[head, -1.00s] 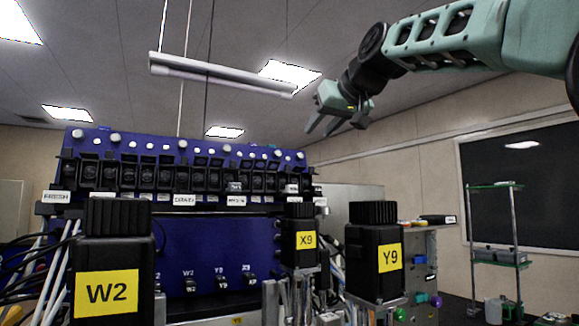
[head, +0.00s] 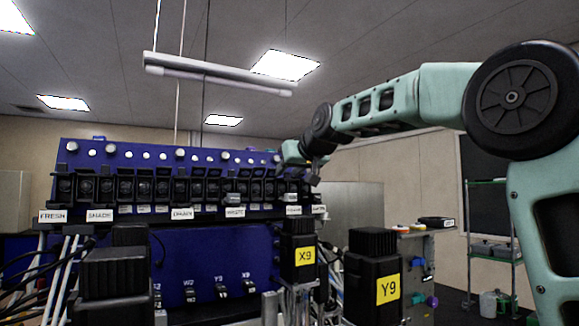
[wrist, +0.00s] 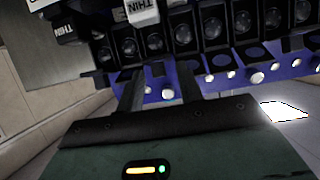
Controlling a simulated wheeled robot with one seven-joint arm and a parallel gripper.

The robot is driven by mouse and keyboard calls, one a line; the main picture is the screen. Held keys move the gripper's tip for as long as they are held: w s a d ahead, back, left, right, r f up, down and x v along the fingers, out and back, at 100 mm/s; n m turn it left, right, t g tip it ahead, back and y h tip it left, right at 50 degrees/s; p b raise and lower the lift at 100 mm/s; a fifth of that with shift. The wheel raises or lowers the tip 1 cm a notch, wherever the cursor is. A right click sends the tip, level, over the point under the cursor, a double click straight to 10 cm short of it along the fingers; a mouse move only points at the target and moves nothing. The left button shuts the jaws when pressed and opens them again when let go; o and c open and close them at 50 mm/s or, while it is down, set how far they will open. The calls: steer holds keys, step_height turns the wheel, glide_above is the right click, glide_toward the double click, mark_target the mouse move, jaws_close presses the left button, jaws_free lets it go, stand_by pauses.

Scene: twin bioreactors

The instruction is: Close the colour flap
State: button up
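The blue unit (head: 222,150) carries a row of small black flaps or valves with white labels below, such as SHADE (head: 100,215) and DRAIN (head: 182,213). No label reading "colour" is legible, so I cannot tell which is the colour flap. My gripper (head: 308,175) is at the right end of this row, partly in front of it. In the wrist view, the two dark fingers of my gripper (wrist: 158,84) are apart with nothing visibly held between them. Beyond them are the black row, white knobs and a tilted THIN label (wrist: 140,10).
Black blocks X9 (head: 303,250) and Y9 (head: 374,278) stand in front on the right, with another black block (head: 112,270) at the left. A hanging lamp tube (head: 215,76) is above. A shelf rack (head: 494,245) stands at the far right.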

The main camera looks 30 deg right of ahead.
steer(key=shift+c, duration=0.3)
steer(key=c, duration=0.6)
steer(key=f+t+b, duration=0.1)
steer(key=b, duration=0.3)
steer(key=shift+b, duration=0.4)
steer(key=t+b, duration=0.1)
steer(key=b, duration=0.4)
steer(key=shift+s+f, duration=0.15)
steer(key=shift+f, duration=0.05)
steer(key=shift+r+t+b, duration=0.2)
steer(key=shift+t+b, duration=0.2)
steer(key=shift+b, duration=0.15)
steer(key=shift+r, duration=0.1)
steer(key=o, duration=0.7)
steer(key=shift+c, duration=0.2)
steer(key=shift+s, duration=0.15)
